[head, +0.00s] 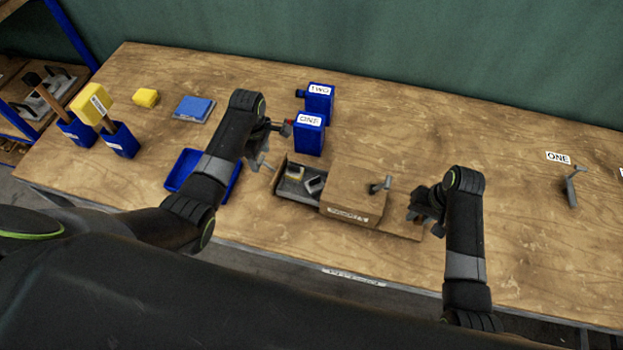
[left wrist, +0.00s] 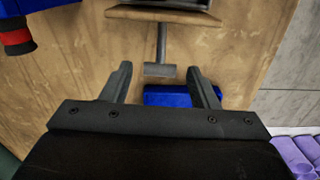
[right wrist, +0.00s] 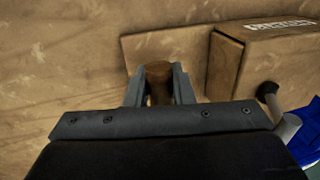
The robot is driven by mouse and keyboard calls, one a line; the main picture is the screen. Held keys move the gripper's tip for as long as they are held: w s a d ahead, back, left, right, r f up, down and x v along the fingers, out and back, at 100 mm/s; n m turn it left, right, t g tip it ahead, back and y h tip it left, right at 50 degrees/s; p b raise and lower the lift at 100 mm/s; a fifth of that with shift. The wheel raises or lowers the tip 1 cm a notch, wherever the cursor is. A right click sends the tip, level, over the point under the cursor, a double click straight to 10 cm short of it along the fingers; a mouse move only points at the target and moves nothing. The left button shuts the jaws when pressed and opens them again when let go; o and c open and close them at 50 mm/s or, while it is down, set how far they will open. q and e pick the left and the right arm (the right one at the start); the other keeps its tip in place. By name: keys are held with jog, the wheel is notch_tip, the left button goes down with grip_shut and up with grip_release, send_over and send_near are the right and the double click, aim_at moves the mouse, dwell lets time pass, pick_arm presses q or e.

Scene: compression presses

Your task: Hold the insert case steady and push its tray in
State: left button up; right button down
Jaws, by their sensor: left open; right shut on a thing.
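The insert case (head: 355,185) is a brown box with a label on its front, lying on the table on a flat base board (head: 403,229). Its dark tray (head: 294,198) sticks out of the left side and holds a few small inserts. A grey T-shaped handle (left wrist: 161,48) projects from the tray's end. My left gripper (head: 266,146) is open, with the handle's crossbar between but short of its fingertips (left wrist: 160,78). My right gripper (head: 424,207) is shut on a brown post (right wrist: 158,80) at the board's right end, beside the case (right wrist: 265,62).
Two blue containers (head: 309,135) stand behind the tray. An empty blue bin (head: 181,171) lies under my left arm. The table between is clear.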

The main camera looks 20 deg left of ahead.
pick_arm(q)
jog(key=shift+f, duration=1.4)
jog(key=shift+c, duration=0.4)
jog(key=c, duration=1)
